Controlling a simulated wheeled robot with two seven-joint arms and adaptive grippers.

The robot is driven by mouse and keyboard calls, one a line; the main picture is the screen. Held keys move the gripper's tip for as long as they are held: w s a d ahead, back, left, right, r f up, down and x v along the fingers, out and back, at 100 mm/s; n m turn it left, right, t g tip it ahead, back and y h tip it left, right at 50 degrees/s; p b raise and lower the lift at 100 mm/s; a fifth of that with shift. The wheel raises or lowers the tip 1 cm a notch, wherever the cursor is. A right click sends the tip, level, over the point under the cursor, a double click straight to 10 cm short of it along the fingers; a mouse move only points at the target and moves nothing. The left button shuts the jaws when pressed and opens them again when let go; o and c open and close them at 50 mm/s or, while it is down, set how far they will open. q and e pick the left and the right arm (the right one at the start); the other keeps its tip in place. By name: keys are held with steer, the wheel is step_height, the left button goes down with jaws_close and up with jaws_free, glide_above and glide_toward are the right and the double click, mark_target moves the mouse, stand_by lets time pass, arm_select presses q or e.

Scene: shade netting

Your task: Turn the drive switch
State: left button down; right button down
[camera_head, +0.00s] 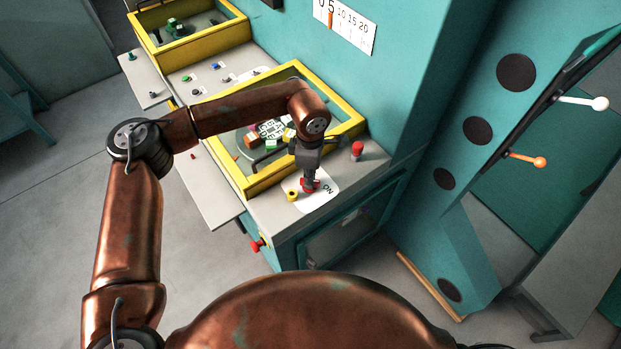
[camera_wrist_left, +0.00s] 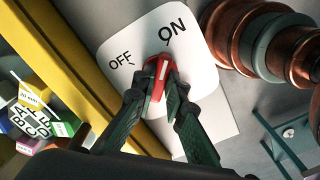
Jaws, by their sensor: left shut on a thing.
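The drive switch is a red knob with a pale line (camera_wrist_left: 160,75) on a white plate (camera_wrist_left: 115,45) marked OFF and ON. My left gripper (camera_wrist_left: 158,85) is shut on the red knob, one dark finger on each side. In the head view my left gripper (camera_head: 309,180) reaches down onto the red knob (camera_head: 310,186), and the word ON shows on the plate (camera_head: 325,200) to its right. The fingers hide part of the knob. My right gripper is not in view.
A yellow-framed bin (camera_head: 249,188) with coloured blocks stands beside the plate. A red button (camera_head: 357,149), a small yellow part (camera_head: 292,195) and a red knob on the front (camera_head: 257,245) are near. A teal panel with levers (camera_head: 527,159) stands at right.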

arm_select(q)
steer(key=shift+w, duration=0.1)
stand_by(0.4)
steer(key=c, duration=2)
jaws_free()
steer(key=shift+o, duration=0.2)
step_height(320, 180, up, 12)
